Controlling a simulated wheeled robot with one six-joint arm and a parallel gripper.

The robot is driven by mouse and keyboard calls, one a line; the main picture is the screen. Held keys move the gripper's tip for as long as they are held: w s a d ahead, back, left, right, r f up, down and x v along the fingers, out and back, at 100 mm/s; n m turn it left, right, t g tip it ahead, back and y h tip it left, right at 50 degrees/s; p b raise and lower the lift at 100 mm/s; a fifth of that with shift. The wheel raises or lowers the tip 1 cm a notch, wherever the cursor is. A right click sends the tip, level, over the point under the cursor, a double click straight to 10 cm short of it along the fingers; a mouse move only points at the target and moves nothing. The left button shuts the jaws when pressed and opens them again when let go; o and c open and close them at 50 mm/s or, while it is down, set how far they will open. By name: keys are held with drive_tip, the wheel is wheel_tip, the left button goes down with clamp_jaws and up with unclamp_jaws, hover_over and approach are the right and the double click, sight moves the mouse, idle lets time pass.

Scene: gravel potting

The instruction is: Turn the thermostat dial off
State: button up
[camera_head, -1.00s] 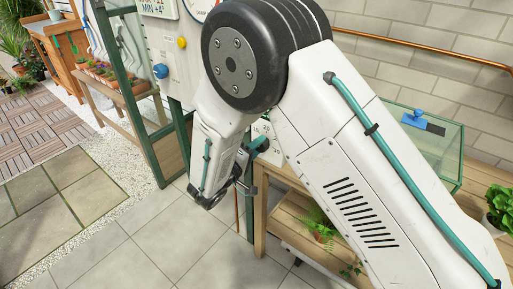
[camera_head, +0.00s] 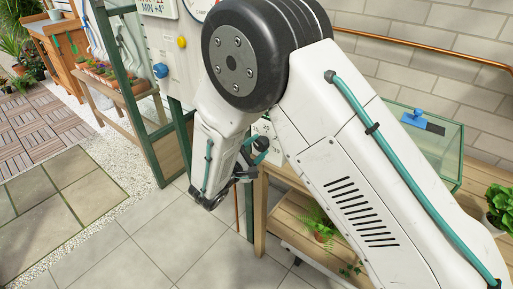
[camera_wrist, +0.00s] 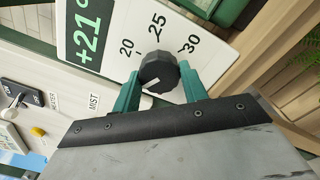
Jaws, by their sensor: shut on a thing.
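The thermostat dial is a black ribbed knob (camera_wrist: 158,72) in the middle of the wrist view. A white mark on it lies on its lower left side, away from the numbers 20, 25 and 30 printed on the white panel (camera_wrist: 150,28) above it. My gripper (camera_wrist: 159,80) has a teal finger on each side of the dial and is shut on it. In the head view my gripper (camera_head: 258,152) is by the white panel; the dial is hidden there behind my arm.
A switch plate (camera_wrist: 20,95) marked HEATER and MIST and a yellow knob (camera_wrist: 38,132) are left of the dial in the wrist view. In the head view a blue knob (camera_head: 160,71) and a green frame post (camera_head: 127,95) stand left of my arm. A wooden bench (camera_head: 283,175) is below right.

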drive_tip(key=n, duration=0.6)
drive_tip(key=shift+n, duration=0.3)
drive_tip(key=n, duration=0.5)
drive_tip(key=shift+s, duration=0.1)
drive_tip(key=shift+n, duration=0.4)
drive_tip(key=o, duration=1)
drive_tip(key=shift+a, duration=0.1)
drive_tip(key=v, duration=0.7)
drive_tip(key=shift+s, duration=0.35)
